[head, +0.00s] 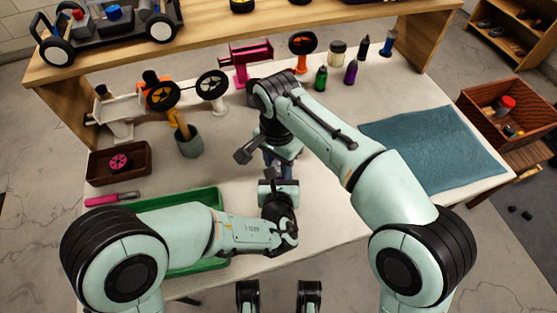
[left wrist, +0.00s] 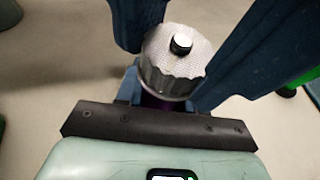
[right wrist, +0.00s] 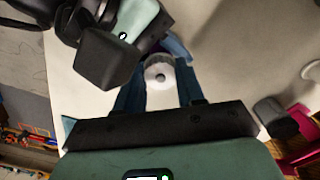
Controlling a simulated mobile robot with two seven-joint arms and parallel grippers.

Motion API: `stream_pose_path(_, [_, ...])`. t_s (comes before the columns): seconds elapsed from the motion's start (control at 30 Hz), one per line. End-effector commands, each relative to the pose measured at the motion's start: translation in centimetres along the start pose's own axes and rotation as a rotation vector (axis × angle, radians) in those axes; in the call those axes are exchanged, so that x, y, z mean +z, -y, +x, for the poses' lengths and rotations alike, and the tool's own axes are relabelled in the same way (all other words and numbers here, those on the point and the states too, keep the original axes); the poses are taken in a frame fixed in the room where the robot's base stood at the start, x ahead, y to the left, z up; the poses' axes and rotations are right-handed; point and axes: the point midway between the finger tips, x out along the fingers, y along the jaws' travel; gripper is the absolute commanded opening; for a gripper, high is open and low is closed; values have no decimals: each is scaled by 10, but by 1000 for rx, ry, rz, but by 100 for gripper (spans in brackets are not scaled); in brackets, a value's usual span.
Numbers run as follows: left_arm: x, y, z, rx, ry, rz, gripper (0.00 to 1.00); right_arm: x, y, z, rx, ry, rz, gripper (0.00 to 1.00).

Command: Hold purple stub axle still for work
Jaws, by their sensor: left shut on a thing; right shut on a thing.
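My left gripper (left wrist: 154,96) is shut on the purple stub axle (left wrist: 155,104), of which only a small purple patch shows in the left wrist view. A grey knurled cylinder (left wrist: 172,68) with a black tip stands over the purple part. My right gripper (right wrist: 158,82) is shut on this grey cylinder, with a dark blue finger on each side. A bit of purple (right wrist: 154,48) shows just beyond it in the right wrist view. In the head view both grippers meet above the front middle of the table, where the arms hide the parts.
A green tray (head: 212,192) lies under my left forearm. A brown box with a pink wheel (head: 120,162), a grey cup (head: 188,142) and a magenta stand (head: 241,68) are farther back. Several bottles stand at the back right. A teal mat (head: 435,145) lies clear at the right.

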Motion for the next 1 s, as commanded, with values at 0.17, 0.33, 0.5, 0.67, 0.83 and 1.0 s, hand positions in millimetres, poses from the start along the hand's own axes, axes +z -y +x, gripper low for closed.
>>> stream_pose_path(0.17, [0,0,0,0,0,0,5,0,1,0,-1,0,151,8])
stream_pose_path(0.33, [0,0,0,0,0,0,5,0,1,0,-1,0,267,8])
stream_pose_path(0.5, [0,0,0,0,0,0,5,0,1,0,-1,0,351,8])
stream_pose_path(0.67, [0,0,0,0,0,0,5,0,2,0,-1,0,395,8])
stream_pose_path(0.83, [0,0,0,0,-1,0,5,0,2,0,-1,0,416,8])
stream_pose_path(1.0, [0,0,0,0,-1,0,5,0,2,-1,-1,0,419,8])
